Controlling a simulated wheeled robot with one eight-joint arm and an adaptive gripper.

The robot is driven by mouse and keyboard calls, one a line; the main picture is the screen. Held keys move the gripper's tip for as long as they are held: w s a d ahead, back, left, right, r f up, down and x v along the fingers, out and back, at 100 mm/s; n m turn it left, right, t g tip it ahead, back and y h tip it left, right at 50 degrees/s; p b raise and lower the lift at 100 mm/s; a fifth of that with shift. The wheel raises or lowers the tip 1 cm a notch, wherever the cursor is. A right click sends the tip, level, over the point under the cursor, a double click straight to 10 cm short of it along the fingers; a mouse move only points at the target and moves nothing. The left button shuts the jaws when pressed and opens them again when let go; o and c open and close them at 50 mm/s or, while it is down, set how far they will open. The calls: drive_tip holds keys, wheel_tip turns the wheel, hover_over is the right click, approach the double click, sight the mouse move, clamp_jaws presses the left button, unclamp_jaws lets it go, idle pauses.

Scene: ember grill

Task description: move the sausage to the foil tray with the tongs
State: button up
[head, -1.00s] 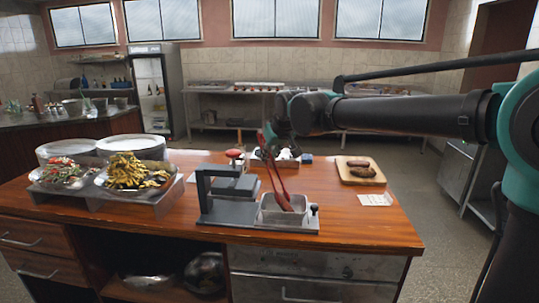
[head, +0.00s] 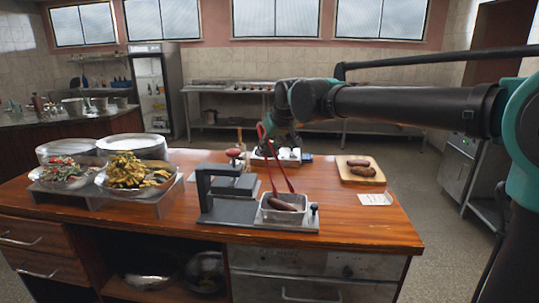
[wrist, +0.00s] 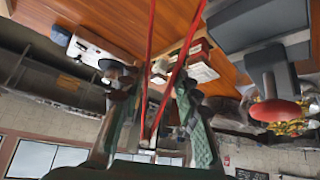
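The sausage (head: 281,203) lies in the small foil tray (head: 286,216) at the front middle of the table, tilted against its rim. The red tongs (head: 272,165) stand over the tray with their arms spread, tips down near the sausage; whether the tips touch it is too small to tell. My gripper (head: 287,142) is behind the tray, around the upper part of the tongs. In the wrist view my gripper's fingers (wrist: 157,98) stand either side of the tongs (wrist: 151,55), whose arms converge between them. The sausage is not visible in the wrist view.
A grey press-like stand (head: 228,190) with a red knob (head: 233,153) is left of the tray. A wooden board (head: 350,177) with two browned sausages is at right, a paper card (head: 375,199) before it. Food plates (head: 100,178) fill the left side.

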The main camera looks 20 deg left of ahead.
wheel_tip(320, 180, up, 7)
drive_tip(key=shift+r, duration=0.2)
idle(1.1)
